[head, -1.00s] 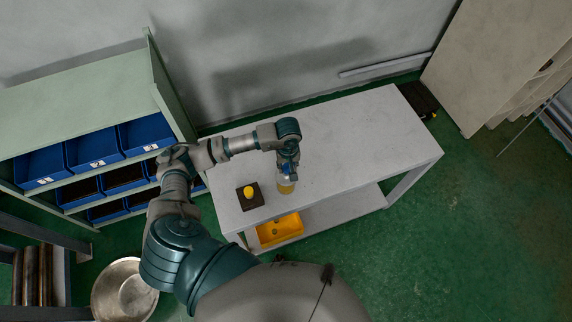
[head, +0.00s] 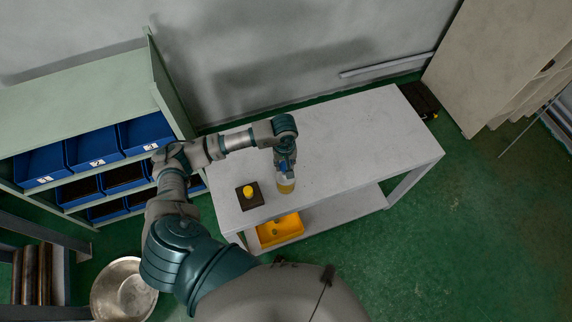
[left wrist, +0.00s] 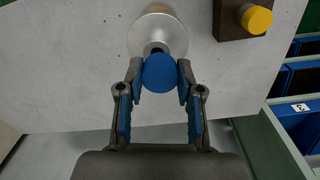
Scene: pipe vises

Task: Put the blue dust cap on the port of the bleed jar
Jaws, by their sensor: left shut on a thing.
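My left gripper (left wrist: 160,88) is shut on the blue dust cap (left wrist: 160,73), which shows as a round blue disc between the fingertips in the left wrist view. The bleed jar (left wrist: 157,35) stands just beyond the cap, its pale top and narrow neck facing me. In the head view the jar (head: 286,187) is yellowish at its base and sits near the table's front edge, right under my left gripper (head: 285,170). The cap hides part of the port, so I cannot tell whether they touch. My right gripper is not in view.
A dark block with a yellow knob (head: 249,194) stands left of the jar on the white table (head: 350,130). A yellow bin (head: 279,231) is on the lower shelf. Blue bins (head: 93,147) fill the rack at left. The table's right side is clear.

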